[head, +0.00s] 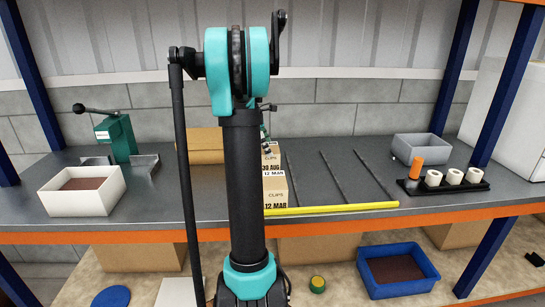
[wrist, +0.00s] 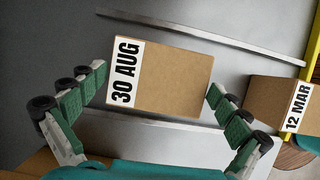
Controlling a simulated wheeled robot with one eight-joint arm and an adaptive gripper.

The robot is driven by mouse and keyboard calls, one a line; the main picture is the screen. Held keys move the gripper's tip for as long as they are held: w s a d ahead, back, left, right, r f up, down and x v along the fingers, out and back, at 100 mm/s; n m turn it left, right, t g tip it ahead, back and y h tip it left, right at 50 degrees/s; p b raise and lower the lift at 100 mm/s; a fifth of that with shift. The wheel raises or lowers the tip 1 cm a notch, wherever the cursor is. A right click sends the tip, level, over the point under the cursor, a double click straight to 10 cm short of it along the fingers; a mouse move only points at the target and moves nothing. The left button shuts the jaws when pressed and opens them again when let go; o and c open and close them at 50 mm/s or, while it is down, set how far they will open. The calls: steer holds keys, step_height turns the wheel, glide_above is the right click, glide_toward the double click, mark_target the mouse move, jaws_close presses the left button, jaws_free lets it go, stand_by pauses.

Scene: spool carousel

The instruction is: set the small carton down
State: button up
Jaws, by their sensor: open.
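The small brown carton marked 30 AUG (wrist: 165,70) lies between my gripper's fingers in the wrist view. My gripper (wrist: 158,82) is open, with one finger near each side of it; I cannot tell whether either finger touches. In the head view, this carton (head: 271,168) sits in a row on the grey shelf, just behind the carton marked 12 MAR (head: 276,195). The 12 MAR carton also shows at the right of the wrist view (wrist: 278,100). My arm hides much of the gripper and the left side of the row in the head view.
A yellow strip (head: 330,208) runs along the shelf's front. Thin dark dividers (head: 311,180) leave empty lanes to the right. A white bin (head: 82,205) and green press (head: 117,137) stand left; a grey bin (head: 422,147) and black spool rack (head: 443,187) stand right.

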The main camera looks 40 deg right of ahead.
steer(key=v, duration=0.7)
